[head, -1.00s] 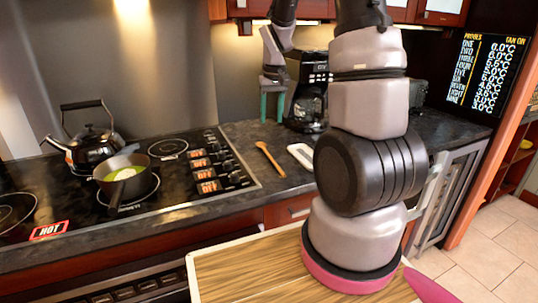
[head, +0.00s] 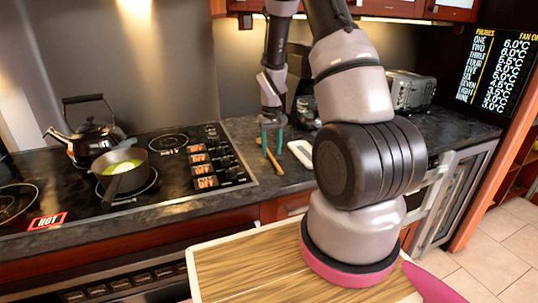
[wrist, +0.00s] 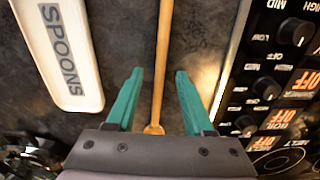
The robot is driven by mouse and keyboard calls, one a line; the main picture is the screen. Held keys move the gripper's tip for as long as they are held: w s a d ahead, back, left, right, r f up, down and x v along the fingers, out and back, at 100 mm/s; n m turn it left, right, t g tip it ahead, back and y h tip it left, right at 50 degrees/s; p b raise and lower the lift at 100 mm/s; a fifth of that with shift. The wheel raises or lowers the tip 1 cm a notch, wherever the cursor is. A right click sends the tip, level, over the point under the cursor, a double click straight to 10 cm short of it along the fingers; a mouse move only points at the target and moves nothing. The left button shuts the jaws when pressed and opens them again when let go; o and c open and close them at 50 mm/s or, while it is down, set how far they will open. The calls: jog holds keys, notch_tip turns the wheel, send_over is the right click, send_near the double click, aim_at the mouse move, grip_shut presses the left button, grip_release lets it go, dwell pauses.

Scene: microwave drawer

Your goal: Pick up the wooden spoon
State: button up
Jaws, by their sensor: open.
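The wooden spoon (wrist: 163,60) lies on the dark countertop. In the wrist view it runs from the top edge down between the two green fingers of my gripper (wrist: 155,88), and its near end shows just above the gripper body. The fingers are apart, one on each side of the spoon, with gaps to it. In the head view my gripper (head: 272,142) points down over the spoon (head: 272,160) and hides part of it. I cannot tell how high the fingertips are above the counter.
A white spoon rest (wrist: 66,50) marked SPOONS lies left of the spoon in the wrist view. The stove control knobs (wrist: 268,88) are on the right. In the head view, a pot (head: 122,168) and a kettle (head: 92,140) stand on the stove, and a toaster (head: 411,90) stands behind my arm.

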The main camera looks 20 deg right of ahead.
jog(key=shift+f, duration=0.95)
grip_shut()
